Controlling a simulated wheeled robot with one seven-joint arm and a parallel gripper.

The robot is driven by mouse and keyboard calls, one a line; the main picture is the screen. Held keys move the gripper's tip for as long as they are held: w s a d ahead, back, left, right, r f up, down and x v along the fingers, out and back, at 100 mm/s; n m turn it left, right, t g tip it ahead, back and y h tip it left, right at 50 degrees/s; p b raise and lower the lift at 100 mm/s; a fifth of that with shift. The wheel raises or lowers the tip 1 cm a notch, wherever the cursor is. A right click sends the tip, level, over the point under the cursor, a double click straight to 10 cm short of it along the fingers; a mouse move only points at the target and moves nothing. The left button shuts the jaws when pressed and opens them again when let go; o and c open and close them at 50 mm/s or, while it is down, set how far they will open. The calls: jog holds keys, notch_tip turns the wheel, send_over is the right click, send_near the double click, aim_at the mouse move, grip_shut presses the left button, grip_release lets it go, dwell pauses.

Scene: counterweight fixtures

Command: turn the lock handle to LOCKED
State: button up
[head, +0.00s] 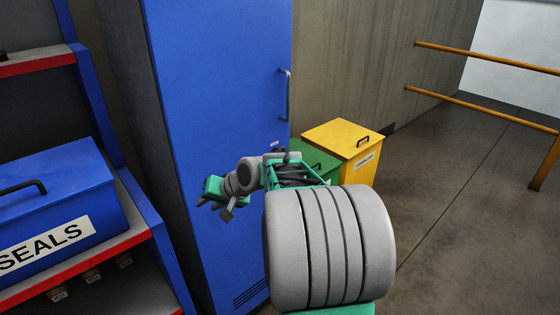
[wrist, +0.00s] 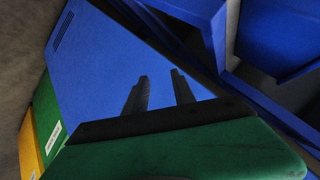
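A tall blue cabinet (head: 215,100) stands left of centre in the head view. A vertical bar handle (head: 286,95) is on the right side of its door. I cannot tell whether this is the lock handle, and no LOCKED marking is readable. My gripper (head: 216,207) is in front of the lower door, below and left of that handle. In the wrist view its two dark fingers (wrist: 159,88) stand apart with nothing between them. Behind them is the blue cabinet surface (wrist: 90,75). No handle shows in the wrist view.
At left, a shelf (head: 140,235) with a red edge holds a blue box labelled SEALS (head: 75,190). A yellow bin (head: 320,132) and a green bin (head: 318,160) stand right of the cabinet. An orange railing (head: 480,105) is farther right. The floor (head: 450,200) there is clear.

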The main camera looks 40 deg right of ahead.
jog(key=w+d+f+m+t+b, duration=0.1)
jog(key=d+m+t, duration=0.15)
jog(key=d, duration=0.65)
jog(key=w+d+m+t, duration=0.2)
jog(key=d+m, duration=0.2)
jog(key=d, duration=0.5)
jog(key=s+d+r+m+t+h+b, duration=0.15)
jog(key=s+d+m+t, duration=0.4)
jog(key=d, duration=0.65)
jog(key=w+p, duration=0.1)
jog(key=w, duration=0.5)
jog(key=shift+w+d+n+g, duration=0.15)
jog(key=shift+w+n+g, duration=0.25)
jog(key=shift+r+h, duration=0.1)
jog(key=shift+h, duration=0.15)
jog(key=shift+c, duration=0.5)
grip_shut()
